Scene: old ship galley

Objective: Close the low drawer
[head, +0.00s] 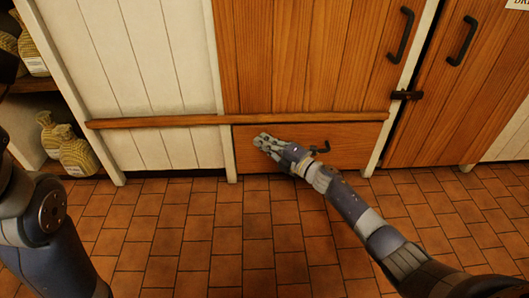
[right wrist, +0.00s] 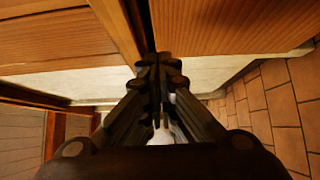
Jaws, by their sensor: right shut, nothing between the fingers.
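The low drawer (head: 350,137) has a plain orange-brown wooden front and sits just above the tiled floor, under a horizontal wooden rail. Its dark handle (head: 321,148) shows partly behind my right arm. In the head view the front looks about level with the white posts beside it; a small gap cannot be ruled out. My right gripper (head: 262,140) is shut and empty, in front of the left part of the drawer front; whether it touches cannot be told. In the right wrist view its closed fingers (right wrist: 157,75) point towards a pale strip between wooden panels. My left gripper is out of view.
Tall wooden doors (head: 300,55) with dark handles stand above and right of the drawer, with a dark latch (head: 407,95) between them. The tiled floor (head: 220,235) is clear.

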